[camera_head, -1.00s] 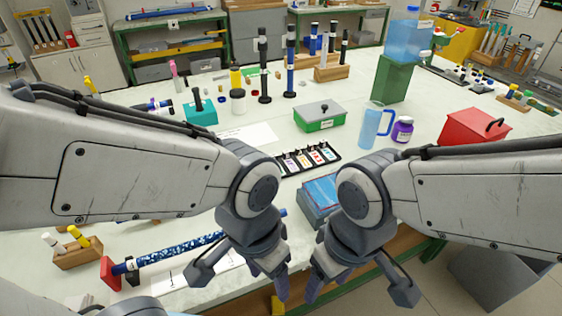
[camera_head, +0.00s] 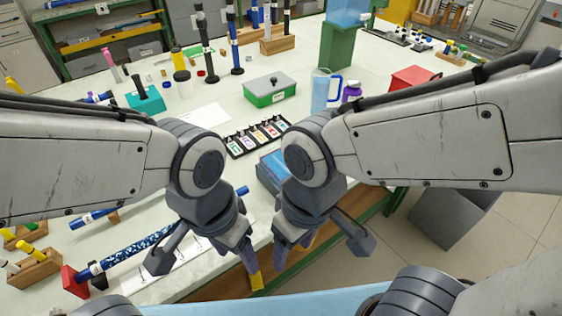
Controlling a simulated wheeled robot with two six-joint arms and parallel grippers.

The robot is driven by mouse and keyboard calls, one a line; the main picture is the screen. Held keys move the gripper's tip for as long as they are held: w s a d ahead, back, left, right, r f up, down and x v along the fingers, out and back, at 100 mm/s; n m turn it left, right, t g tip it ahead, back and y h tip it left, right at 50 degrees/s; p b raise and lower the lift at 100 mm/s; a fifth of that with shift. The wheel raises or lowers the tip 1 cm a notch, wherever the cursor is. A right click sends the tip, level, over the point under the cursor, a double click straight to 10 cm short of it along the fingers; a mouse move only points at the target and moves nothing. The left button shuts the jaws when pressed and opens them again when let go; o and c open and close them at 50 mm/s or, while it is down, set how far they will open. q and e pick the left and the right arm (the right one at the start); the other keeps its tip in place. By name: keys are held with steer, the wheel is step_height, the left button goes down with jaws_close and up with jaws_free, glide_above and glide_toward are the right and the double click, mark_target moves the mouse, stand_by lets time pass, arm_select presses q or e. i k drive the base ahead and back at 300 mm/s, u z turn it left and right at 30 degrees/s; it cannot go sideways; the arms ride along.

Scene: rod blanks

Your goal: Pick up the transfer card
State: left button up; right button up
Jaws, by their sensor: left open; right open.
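No thing in view can be surely told as the transfer card. A white sheet (camera_head: 203,116) lies flat in the middle of the table. A white card with dark marks (camera_head: 160,277) lies partly under a blue speckled rod (camera_head: 150,243) at the front left. Several small labelled cards (camera_head: 256,137) stand in a black rack behind my arms. My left gripper (camera_head: 247,257) is open and empty at the table's front edge, pointing down. My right gripper (camera_head: 282,254) is open and empty just right of it. Neither touches a card.
A blue box (camera_head: 271,176) is partly hidden behind my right wrist. A green box (camera_head: 270,90), a blue jug (camera_head: 321,90), a purple jar (camera_head: 351,92) and a red box (camera_head: 412,77) stand further back. A wooden block (camera_head: 33,267) with small rods is at the left.

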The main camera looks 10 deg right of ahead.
mark_target(228, 137)
steer(key=u, duration=0.05)
steer(key=k, duration=0.2)
steer(key=z, duration=1)
steer(key=k, duration=1.1)
steer(key=z, duration=1)
steer(key=i, duration=1.05)
steer(key=u, duration=0.35)
steer(key=i, duration=1.3)
steer(key=u, duration=1.5)
steer(key=i, duration=0.85)
steer(key=u, duration=0.9)
